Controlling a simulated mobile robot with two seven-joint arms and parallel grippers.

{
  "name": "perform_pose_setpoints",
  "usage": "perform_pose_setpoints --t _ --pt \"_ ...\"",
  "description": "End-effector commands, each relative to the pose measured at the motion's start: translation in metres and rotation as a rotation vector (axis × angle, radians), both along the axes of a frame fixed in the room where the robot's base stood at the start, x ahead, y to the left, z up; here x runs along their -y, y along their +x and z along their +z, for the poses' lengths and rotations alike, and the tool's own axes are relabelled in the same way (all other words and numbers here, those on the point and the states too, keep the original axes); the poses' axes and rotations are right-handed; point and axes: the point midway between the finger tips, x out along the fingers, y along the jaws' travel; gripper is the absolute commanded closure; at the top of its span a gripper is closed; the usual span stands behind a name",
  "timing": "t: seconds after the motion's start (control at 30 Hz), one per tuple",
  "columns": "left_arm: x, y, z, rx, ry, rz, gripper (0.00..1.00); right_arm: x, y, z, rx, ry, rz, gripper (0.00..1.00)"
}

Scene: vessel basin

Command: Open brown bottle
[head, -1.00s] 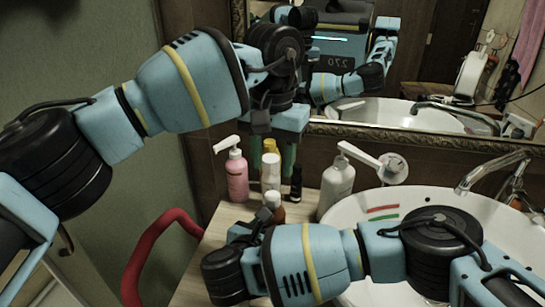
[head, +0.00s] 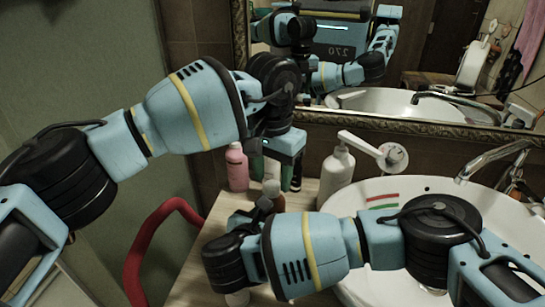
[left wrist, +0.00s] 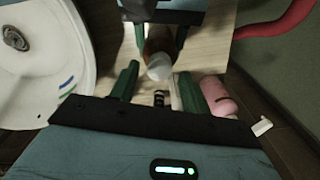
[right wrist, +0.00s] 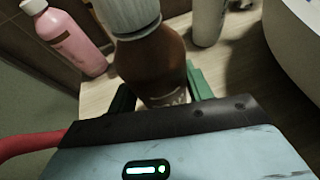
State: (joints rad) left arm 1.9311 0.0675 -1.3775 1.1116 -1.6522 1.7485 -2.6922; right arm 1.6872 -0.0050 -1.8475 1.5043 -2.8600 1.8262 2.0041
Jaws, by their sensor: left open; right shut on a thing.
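The brown bottle (head: 268,202) with a white cap (head: 271,187) stands over the counter. It fills the middle of the right wrist view (right wrist: 152,62), upright with its cap on. My right gripper (right wrist: 155,98) is shut on its body, a green finger on each side. My left gripper (head: 272,166) is open above the bottle, pointing down. In the left wrist view the white cap (left wrist: 160,68) shows just beyond my left gripper's two spread fingers (left wrist: 157,85), not gripped. My right gripper is mostly hidden behind its own arm in the head view.
A pink bottle (head: 237,168) stands behind left on the wooden counter (head: 215,225). A white pump bottle (head: 336,175) stands to the right, beside the white basin (head: 420,187). A framed mirror (head: 400,122) is behind. A red curved rail (head: 150,230) is at left.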

Motion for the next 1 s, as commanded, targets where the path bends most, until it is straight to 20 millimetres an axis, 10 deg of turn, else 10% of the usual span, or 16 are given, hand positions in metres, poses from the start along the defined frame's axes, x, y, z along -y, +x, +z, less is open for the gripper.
perform_pose_setpoints --t 0.5,0.83,1.0 --pt "0.000 0.000 -0.017 0.001 -0.001 0.000 0.54 0.000 0.000 0.000 -0.001 0.000 0.000 1.00" --pt "0.000 0.000 -0.017 0.001 -0.001 0.000 0.97 0.000 0.000 0.000 0.000 0.000 0.000 1.00" --pt "0.000 0.000 -0.017 0.001 0.000 0.025 1.00 0.000 0.000 0.000 0.000 0.000 0.000 1.00"
